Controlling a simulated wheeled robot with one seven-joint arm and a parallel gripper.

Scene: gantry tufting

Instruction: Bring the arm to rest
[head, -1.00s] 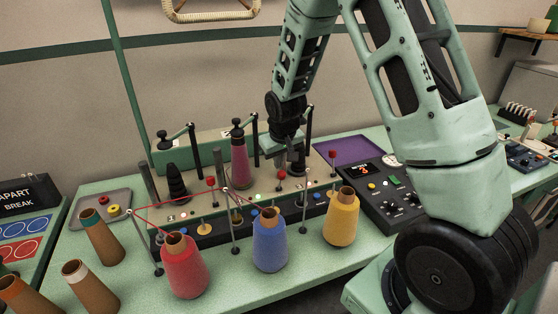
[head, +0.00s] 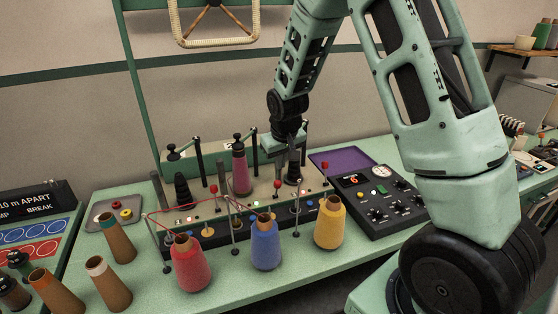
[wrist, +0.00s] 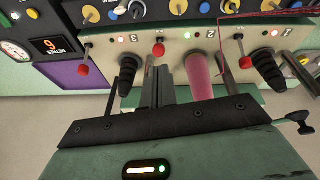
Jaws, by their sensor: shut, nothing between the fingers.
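My gripper (head: 293,151) hangs above the back right of the spool stand (head: 216,207) in the head view, close to the right black spindle cone (head: 293,173). In the wrist view its fingers (wrist: 160,84) are together, with nothing between them. A pink cone (head: 240,172) sits on the middle of the stand, and it also shows in the wrist view (wrist: 199,76) beside the fingers. My arm is bent, reaching down from the top of the head view. Whether the gripper touches the stand cannot be told.
Red (head: 190,264), blue (head: 265,245) and yellow (head: 330,224) yarn cones stand along the front of the green table (head: 215,290). A red thread runs over thin posts on the left. A black control box (head: 380,202) and a purple tray (head: 342,159) lie to the right.

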